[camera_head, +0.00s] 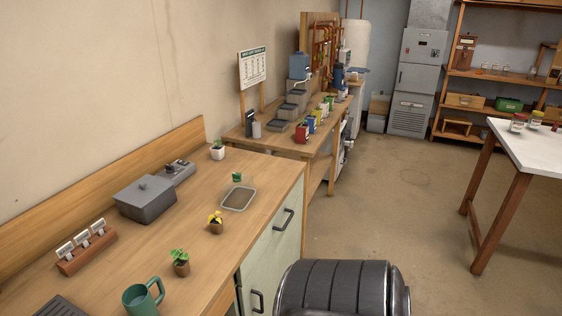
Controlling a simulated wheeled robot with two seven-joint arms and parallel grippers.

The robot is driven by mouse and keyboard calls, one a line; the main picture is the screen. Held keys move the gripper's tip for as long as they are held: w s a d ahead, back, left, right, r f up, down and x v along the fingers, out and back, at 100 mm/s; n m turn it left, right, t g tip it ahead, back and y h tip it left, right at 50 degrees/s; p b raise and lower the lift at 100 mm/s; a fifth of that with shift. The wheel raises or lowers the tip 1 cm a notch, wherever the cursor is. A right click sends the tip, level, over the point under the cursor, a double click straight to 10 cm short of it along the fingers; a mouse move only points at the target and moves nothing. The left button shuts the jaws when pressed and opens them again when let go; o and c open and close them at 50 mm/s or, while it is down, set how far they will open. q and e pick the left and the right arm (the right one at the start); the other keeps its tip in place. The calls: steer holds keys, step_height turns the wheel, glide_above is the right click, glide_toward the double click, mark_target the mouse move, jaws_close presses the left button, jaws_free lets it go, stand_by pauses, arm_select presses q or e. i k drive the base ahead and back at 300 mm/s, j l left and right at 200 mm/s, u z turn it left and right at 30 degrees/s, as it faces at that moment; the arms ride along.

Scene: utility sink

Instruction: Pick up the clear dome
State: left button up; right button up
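A low, clear rectangular piece with a pale rim (239,199) lies on the wooden counter (200,262), near its right edge. It looks like the clear dome, but at this size I cannot be sure whether it is a dome or a shallow tray. The brown counter shows through it. A small green plant (237,177) stands just behind it. Neither of my grippers is in view.
A yellow-flowered pot (215,226), a leafy pot (180,266) and a green mug (141,299) stand in front of it. A grey lidded box (145,199) is to the left. A white pot (217,152) stands behind. Open floor lies right of the counter.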

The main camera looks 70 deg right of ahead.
mark_target(234, 196)
steer(key=z, duration=1.95)
